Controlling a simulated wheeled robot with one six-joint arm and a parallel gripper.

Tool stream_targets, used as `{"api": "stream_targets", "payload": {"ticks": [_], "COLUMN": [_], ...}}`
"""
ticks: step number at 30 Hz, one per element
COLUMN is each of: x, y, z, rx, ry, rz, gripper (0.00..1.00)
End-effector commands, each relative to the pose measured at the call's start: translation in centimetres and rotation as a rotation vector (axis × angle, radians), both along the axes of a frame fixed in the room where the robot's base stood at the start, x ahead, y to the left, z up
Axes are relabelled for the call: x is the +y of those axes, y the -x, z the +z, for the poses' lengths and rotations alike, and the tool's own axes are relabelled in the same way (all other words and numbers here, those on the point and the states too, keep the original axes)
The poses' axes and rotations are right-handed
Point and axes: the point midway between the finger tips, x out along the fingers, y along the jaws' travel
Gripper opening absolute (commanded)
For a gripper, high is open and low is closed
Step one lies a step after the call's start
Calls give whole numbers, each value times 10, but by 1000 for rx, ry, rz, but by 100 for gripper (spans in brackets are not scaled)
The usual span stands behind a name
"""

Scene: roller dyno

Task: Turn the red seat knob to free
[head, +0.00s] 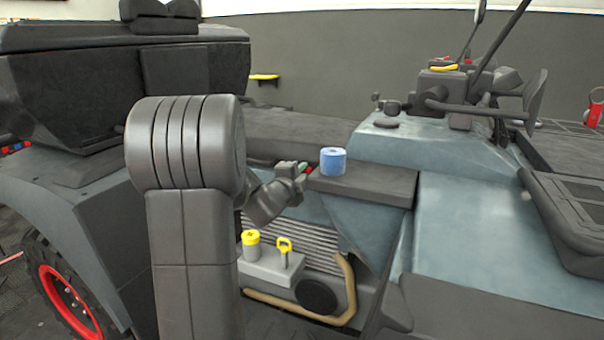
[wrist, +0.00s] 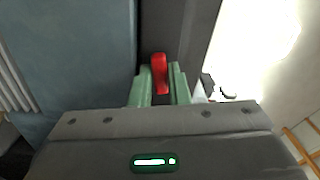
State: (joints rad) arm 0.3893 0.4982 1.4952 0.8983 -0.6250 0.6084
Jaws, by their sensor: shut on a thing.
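The red seat knob (wrist: 159,72) is a narrow upright red piece between the green fingers of my gripper (wrist: 160,84) in the wrist view. The fingers are shut on it, one on each side. Its base is partly hidden between the fingers. In the head view, my gripper (head: 302,168) is at the vehicle's side, below the seat area. Only a small red bit of the knob (head: 309,170) shows there beside the fingertips.
A blue roll (head: 333,162) stands on the dark ledge just right of my gripper. The black seat (head: 195,70) is at upper left. Below my gripper are a yellow-capped filler (head: 250,243) and a yellow-handled dipstick (head: 284,248). A steering wheel (head: 535,100) is at right.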

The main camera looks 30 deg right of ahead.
Motion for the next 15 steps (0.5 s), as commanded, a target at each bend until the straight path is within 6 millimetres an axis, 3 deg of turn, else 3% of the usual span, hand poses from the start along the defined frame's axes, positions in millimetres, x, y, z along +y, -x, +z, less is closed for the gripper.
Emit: {"api": "stream_targets", "payload": {"ticks": [13,14,15], "x": [1,1,1], "y": [-2,-2,-2], "z": [2,2,2], "rx": [-9,-9,-9], "ry": [-5,-5,-5], "rz": [5,4,4], "gripper": [0,22,23]}}
